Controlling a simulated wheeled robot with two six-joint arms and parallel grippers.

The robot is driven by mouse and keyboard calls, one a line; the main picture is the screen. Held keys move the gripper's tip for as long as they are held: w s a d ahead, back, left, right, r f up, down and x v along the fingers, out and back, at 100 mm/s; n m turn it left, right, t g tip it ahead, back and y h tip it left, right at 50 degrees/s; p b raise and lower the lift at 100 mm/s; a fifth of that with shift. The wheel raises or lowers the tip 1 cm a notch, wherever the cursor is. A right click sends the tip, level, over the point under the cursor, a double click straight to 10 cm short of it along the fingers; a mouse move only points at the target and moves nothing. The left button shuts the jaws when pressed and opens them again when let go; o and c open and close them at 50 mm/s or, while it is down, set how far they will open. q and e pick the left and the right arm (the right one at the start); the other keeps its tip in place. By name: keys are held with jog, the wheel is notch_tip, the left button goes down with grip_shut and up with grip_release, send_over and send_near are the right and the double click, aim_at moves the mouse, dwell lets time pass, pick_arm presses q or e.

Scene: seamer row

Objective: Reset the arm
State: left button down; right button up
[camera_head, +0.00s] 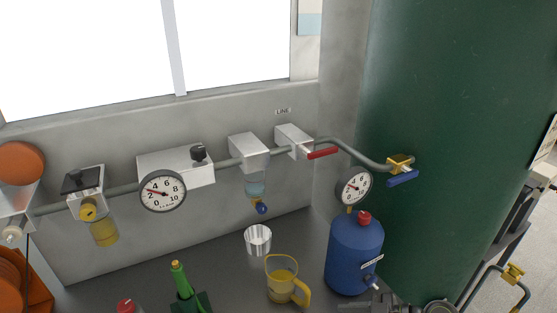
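Neither of my grippers shows in the head view, so I cannot see where they are or what they hold. A pipe line runs along the grey wall. On it are a silver block with a yellow-capped bowl (104,232), a grey box with a round dial gauge (162,191), a silver block with a clear bowl and blue knob (262,207), and a valve with a red lever (322,153). The pipe bends right to a brass valve with a blue lever (403,178).
On the dark bench (215,254) stand a silver cup (258,240), a yellow-handled jug (281,283), a green bottle (181,279) and a blue tank (354,254) with a gauge. A large green cylinder (450,100) fills the right. An orange reel (15,280) is at left.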

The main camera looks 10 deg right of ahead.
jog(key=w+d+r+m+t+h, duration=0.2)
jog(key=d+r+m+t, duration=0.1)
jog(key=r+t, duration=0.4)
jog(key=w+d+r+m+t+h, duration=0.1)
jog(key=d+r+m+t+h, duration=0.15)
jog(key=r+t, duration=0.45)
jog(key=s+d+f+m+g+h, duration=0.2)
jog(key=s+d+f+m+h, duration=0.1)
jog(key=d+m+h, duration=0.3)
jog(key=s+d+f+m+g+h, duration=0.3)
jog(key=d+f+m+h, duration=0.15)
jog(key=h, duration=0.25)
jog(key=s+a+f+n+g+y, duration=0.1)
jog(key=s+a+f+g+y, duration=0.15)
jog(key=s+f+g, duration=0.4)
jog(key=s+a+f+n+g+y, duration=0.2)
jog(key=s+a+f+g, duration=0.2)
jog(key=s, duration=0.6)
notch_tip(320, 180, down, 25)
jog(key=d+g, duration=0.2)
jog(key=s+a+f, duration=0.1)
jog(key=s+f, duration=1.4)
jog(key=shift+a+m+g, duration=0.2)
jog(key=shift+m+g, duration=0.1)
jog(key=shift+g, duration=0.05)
